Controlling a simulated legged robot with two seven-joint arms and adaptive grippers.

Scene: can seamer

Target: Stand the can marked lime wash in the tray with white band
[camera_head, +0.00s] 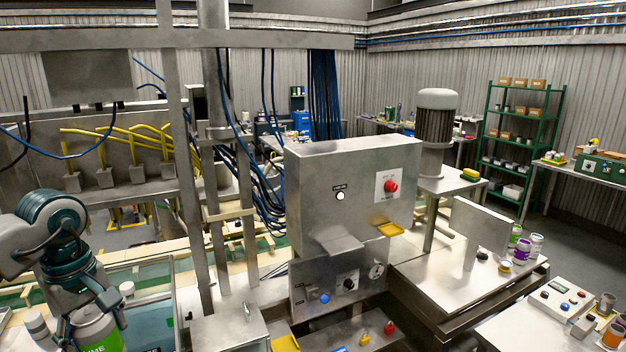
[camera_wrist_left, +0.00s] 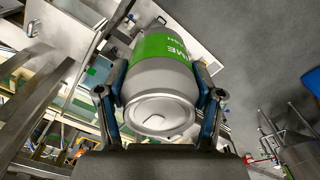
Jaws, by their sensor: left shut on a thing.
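The lime wash can (camera_head: 88,326) is a grey metal can with a green label whose letters read "LIME"; it is at the lower left of the head view. My left gripper (camera_head: 93,318) is shut on it. In the left wrist view, the can (camera_wrist_left: 162,74) sits between the two fingers of the left gripper (camera_wrist_left: 160,92), one finger on each side, with its round end facing the camera. The can's lower part is cut off in the head view. I cannot make out a tray with a white band. My right gripper is not in view.
The grey seamer machine (camera_head: 350,190) with a red button stands in the middle. A steel post (camera_head: 188,200) rises between it and my left arm. Several small cans (camera_head: 522,249) stand on the right-hand metal table (camera_head: 440,290). A control box (camera_head: 560,300) sits at the lower right.

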